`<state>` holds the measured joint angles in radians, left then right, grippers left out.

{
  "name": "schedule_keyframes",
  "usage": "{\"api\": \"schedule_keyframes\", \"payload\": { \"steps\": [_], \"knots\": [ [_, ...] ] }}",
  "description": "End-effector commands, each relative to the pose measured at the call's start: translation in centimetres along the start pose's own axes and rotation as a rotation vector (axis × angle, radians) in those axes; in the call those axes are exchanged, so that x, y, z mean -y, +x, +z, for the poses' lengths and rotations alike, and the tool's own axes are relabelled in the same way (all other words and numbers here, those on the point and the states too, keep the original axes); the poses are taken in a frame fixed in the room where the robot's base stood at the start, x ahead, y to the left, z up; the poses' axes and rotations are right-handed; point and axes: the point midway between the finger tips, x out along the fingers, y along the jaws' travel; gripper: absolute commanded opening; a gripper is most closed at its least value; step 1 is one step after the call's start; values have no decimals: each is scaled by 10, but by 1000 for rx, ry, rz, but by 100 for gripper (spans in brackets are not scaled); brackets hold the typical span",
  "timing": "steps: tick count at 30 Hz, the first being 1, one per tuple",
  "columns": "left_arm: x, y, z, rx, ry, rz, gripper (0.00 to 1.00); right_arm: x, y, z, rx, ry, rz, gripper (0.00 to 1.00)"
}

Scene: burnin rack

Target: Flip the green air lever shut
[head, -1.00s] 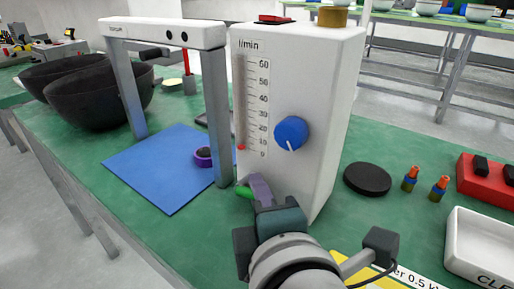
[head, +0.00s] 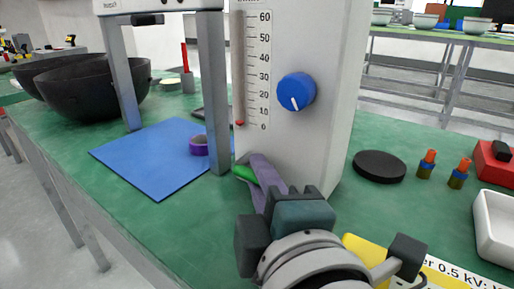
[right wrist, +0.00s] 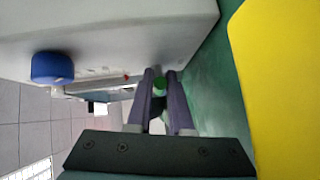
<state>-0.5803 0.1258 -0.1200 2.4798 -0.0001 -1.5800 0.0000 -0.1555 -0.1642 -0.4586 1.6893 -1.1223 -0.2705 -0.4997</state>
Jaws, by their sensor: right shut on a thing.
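The green air lever (head: 243,174) sticks out low at the left side of the white flow meter box (head: 325,60). My right gripper (head: 258,172) reaches in from the front, with its purple fingers at the lever. In the right wrist view the green lever (right wrist: 160,84) shows between the fingertips of my right gripper (right wrist: 160,88), which is shut on it. The fingers hide part of the lever, and its root at the box is hard to see. My left gripper is not in view.
The box has a blue knob (head: 296,92). A grey frame post (head: 217,100) stands close left of the lever, beside a blue mat (head: 145,160) with a purple ring (head: 198,146). A black disc (head: 379,167) lies to the right.

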Motion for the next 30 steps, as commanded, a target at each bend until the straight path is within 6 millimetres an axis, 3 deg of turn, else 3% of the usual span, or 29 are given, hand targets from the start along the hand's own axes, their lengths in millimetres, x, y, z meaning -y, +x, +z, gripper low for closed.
{"api": "schedule_keyframes", "payload": {
  "steps": [2, 3, 10, 20, 30],
  "knots": [
    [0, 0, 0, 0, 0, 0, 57, 4, 0, 1, 4, 0, -10, 0],
    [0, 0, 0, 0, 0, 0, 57, 4, 0, 1, 5, 0, -10, 24],
    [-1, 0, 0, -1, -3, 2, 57, 2, 0, 1, 3, 0, -6, 48],
    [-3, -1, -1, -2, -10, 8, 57, 2, -5, 0, 2, -1, -5, 48],
    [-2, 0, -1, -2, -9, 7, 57, 4, -63, 1, 3, 1, -8, 48]
  ]
}}
